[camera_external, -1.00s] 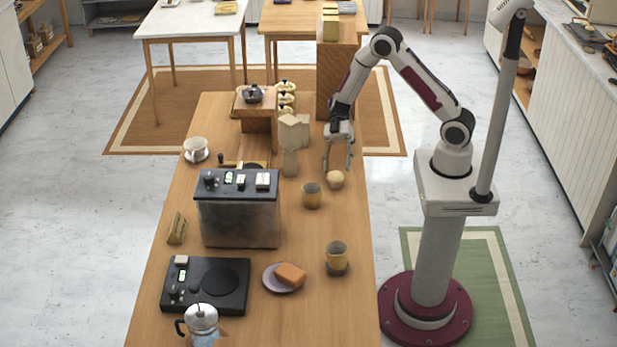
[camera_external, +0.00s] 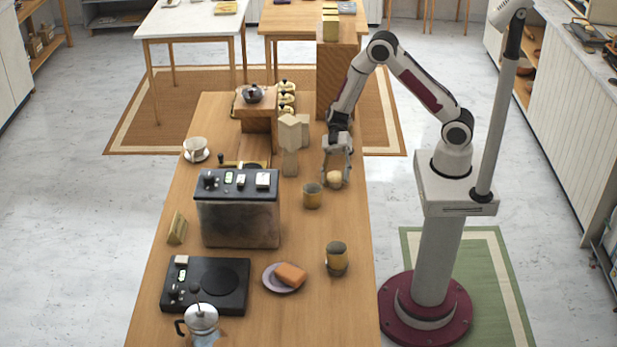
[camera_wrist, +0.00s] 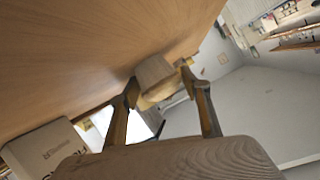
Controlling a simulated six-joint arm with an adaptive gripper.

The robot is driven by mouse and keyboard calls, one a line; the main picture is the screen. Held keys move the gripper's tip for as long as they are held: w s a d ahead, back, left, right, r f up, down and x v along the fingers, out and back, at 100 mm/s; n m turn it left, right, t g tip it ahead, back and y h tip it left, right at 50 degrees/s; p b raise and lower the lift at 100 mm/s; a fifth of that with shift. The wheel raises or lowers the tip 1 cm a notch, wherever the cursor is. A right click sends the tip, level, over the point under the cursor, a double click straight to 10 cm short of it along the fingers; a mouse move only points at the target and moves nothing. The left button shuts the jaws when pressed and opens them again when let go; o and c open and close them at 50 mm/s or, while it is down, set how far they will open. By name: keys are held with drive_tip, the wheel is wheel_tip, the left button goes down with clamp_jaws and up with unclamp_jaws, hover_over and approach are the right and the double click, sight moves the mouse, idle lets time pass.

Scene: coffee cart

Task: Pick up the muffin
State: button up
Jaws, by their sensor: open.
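The muffin (camera_external: 334,178) is a small beige lump on the right side of the wooden table (camera_external: 300,225), near its right edge. My gripper (camera_external: 336,182) points down over it, with a finger on either side. In the wrist view the muffin (camera_wrist: 154,75) shows between the tips of my open gripper (camera_wrist: 157,80). I cannot tell whether either finger touches it. Part of its far side is hidden.
A yellow-brown cup (camera_external: 312,196) stands just left and in front of the muffin. A second cup (camera_external: 336,256) is nearer the front. The table between the two cups is clear.

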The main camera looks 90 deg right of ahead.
sight(335, 173)
idle(0.5)
drive_tip(key=c, duration=0.9)
drive_tip(key=shift+r, duration=0.1)
wheel_tip(335, 173, up, 18)
idle(0.5)
idle(0.4)
